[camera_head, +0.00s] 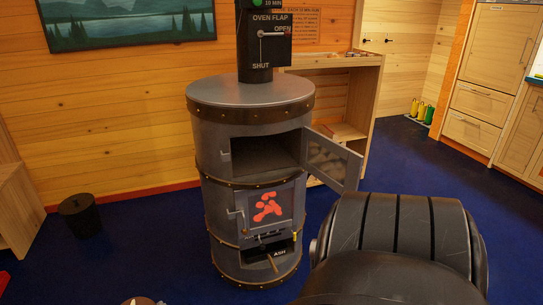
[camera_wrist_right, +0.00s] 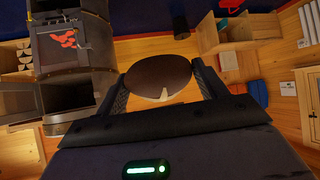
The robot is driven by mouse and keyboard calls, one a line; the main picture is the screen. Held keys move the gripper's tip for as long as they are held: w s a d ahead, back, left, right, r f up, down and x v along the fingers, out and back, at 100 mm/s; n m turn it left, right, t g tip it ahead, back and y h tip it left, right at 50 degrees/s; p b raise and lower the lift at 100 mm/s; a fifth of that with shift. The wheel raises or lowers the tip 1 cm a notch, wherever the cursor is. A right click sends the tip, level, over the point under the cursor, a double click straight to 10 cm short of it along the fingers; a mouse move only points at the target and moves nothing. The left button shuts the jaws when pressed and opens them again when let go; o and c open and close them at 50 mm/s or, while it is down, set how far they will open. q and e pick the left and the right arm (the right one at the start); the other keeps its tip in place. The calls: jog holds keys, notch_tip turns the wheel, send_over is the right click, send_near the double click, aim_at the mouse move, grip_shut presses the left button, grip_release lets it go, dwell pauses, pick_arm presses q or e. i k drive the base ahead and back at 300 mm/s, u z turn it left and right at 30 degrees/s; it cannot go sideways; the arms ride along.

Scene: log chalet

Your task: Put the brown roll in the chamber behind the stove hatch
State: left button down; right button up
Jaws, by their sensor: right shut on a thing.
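The stove (camera_head: 212,165) stands in the middle of the head view. Its upper hatch (camera_head: 333,160) is swung open to the right, and the dark chamber (camera_head: 265,153) behind it shows open, with nothing seen inside. In the right wrist view the stove is upside down at the left, with the chamber opening (camera_wrist_right: 68,96). My right gripper (camera_wrist_right: 160,88) is shut on the brown roll (camera_wrist_right: 158,68), a dark brown oval between its two fingers, apart from the stove in the picture.
The lower stove door (camera_head: 268,207) with its glowing window is shut. A wooden shelf (camera_head: 352,100) stands behind right, a black bin (camera_head: 80,215) left. My dark arm fills the lower right.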

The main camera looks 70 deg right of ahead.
aim_at(260, 158)
jog(key=z, duration=1.85)
jog(key=i, duration=2)
jog(key=z, duration=0.05)
